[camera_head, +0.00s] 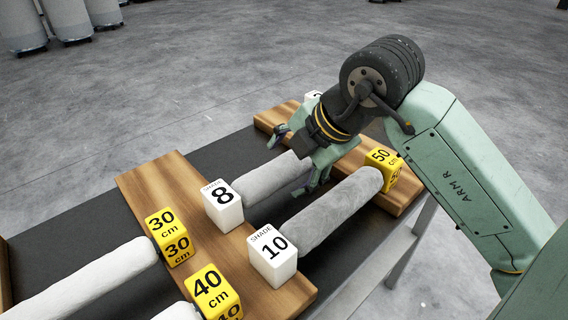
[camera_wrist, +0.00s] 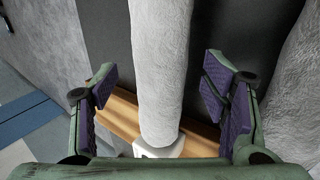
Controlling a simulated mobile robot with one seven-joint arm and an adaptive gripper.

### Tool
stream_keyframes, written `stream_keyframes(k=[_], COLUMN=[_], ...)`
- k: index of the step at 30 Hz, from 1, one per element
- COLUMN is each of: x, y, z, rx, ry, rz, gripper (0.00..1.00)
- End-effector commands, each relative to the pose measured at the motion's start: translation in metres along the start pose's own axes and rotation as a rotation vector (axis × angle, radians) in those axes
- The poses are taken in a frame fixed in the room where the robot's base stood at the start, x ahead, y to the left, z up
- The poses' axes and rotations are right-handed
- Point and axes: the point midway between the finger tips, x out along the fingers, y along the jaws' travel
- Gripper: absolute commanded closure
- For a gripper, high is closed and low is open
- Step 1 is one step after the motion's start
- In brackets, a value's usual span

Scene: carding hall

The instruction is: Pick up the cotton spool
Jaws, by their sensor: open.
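A pale grey, fuzzy cotton roll (camera_head: 272,180) lies by the white SHADE 8 block (camera_head: 223,205) in the head view. It looks like the cotton spool, though several similar rolls lie here. My gripper (camera_head: 292,166) is over this roll's far end, with fingers on either side. In the wrist view the roll (camera_wrist: 161,70) runs down the middle between the open, purple-padded fingers of my gripper (camera_wrist: 163,88). Gaps show on both sides. The roll's far end is hidden behind my gripper in the head view.
A second roll (camera_head: 331,208) lies close beside, between the white SHADE 10 block (camera_head: 272,254) and yellow 50 cm block (camera_head: 382,168). Another roll (camera_head: 90,279) lies at lower left. A wooden crosspiece (camera_head: 172,200) bears yellow blocks. Open floor surrounds the dark table.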

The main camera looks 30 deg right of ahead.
Motion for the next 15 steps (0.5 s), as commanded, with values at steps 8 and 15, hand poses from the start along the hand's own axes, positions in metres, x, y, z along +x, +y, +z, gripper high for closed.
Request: stream_keyframes(k=[8, 15], x=[0.019, 0.019], y=[0.0, 0.0], z=[0.0, 0.0], rx=[0.0, 0.0], ry=[-0.001, -0.001], rz=[0.001, 0.0], gripper=[0.32, 0.39])
